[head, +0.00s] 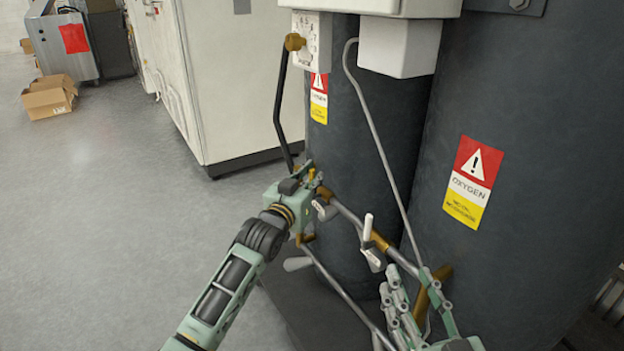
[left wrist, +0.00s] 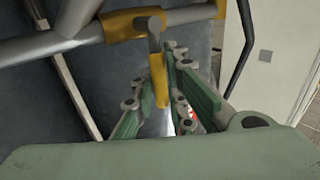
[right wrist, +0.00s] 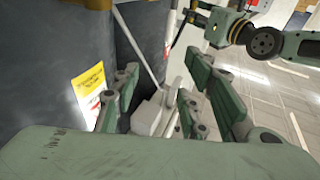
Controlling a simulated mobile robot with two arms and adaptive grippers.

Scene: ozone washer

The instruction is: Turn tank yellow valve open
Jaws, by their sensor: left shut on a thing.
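The yellow valve handle (left wrist: 161,86) hangs from a yellow pipe fitting (left wrist: 130,23) in the left wrist view. My left gripper (head: 308,178) is shut on this handle, which sits between its green fingers (left wrist: 158,100). In the head view the gripper hides most of the handle at the left end of the upper pipe. My right gripper (head: 415,303) is open beside the pipes in front of the right tank. In the right wrist view, its fingers (right wrist: 157,107) are spread apart and a grey-white lever (right wrist: 173,93) shows beyond the gap.
Two dark tanks, left (head: 345,130) and right (head: 530,110), stand behind the pipework. A white valve lever (head: 368,232) sticks up from the upper pipe (head: 345,213). A thin grey hose (head: 372,125) hangs between the tanks.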

